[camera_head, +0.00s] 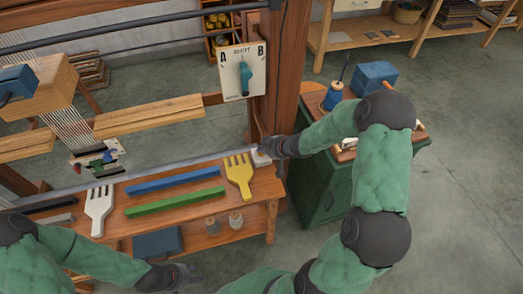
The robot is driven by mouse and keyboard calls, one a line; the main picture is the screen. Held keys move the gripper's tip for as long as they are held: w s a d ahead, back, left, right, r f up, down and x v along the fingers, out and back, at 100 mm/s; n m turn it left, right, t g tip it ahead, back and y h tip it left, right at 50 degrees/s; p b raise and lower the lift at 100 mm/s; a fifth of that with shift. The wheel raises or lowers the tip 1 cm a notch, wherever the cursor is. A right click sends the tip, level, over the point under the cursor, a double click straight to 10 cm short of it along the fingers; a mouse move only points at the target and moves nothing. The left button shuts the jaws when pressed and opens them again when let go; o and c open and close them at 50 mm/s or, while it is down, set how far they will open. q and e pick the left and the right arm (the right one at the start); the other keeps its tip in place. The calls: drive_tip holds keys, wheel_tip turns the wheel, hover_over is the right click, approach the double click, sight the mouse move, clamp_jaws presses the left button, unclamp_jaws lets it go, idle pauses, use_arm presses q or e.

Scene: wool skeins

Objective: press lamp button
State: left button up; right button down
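A small pale box (261,159) sits at the right end of the wooden bench, beside the post. It may carry the lamp button, but no button or lamp can be made out clearly. My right gripper (264,149) is at this box, just above it and very close. I cannot tell whether it touches, and its fingers are too small to read. My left gripper (188,274) hangs low in front of the bench, away from the box. It appears empty, but its finger opening is unclear.
The wooden bench (262,190) holds a yellow comb (239,176), a white comb (99,208), a blue bar (172,180) and a green bar (174,202). An A/B switch plate (232,88) hangs on the post (284,85). A green cabinet (318,190) stands right.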

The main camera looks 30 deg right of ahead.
sight(262, 154)
drive_tip(key=shift+r, duration=0.2)
wheel_tip(262, 154, up, 6)
drive_tip(key=p, duration=0.7)
